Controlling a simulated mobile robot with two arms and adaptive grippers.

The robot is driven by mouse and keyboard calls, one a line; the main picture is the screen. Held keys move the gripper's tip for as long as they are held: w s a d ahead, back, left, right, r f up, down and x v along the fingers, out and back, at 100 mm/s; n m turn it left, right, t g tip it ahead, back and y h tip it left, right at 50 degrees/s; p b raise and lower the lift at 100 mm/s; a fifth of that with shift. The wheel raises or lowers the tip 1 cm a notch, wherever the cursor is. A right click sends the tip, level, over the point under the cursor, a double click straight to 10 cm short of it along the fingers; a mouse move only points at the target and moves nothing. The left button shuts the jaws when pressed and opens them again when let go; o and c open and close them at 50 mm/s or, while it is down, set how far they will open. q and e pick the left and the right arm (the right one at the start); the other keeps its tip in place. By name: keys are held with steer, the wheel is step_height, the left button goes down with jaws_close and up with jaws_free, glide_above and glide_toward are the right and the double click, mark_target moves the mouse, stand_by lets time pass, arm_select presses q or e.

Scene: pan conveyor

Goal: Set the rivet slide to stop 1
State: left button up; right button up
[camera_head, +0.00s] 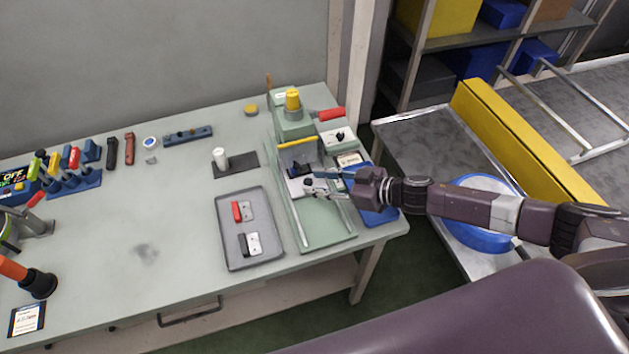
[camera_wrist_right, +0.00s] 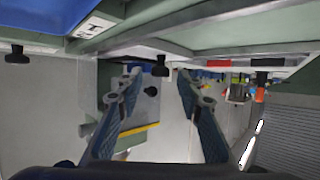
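The riveting fixture has a green base (camera_head: 325,236) with pale rails at the right end of the bench. A light slide plate (camera_head: 298,187) with dark parts sits between the rails, below a yellow bar (camera_head: 297,143). My right gripper (camera_head: 314,186) is at the plate's right side, partly covering it. In the right wrist view my right gripper's fingers (camera_wrist_right: 160,78) are spread, with a black knob (camera_wrist_right: 160,67) seen between and beyond their tips. I cannot tell whether they touch anything. Stop markings are too small to read. My left gripper is out of view.
A grey tray (camera_head: 228,256) with a red-handled and a black-handled part lies left of the fixture. A press with a yellow cap (camera_head: 292,99) and red handle (camera_head: 331,114) stands behind. A blue tray (camera_head: 380,216) is at the right edge. The bench middle is mostly clear.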

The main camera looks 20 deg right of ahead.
steer(key=v, duration=1)
steer(key=shift+s+d+r, duration=0.15)
steer(key=shift+s+d, duration=0.05)
steer(key=shift+s, duration=0.05)
steer(key=shift+w, duration=0.1)
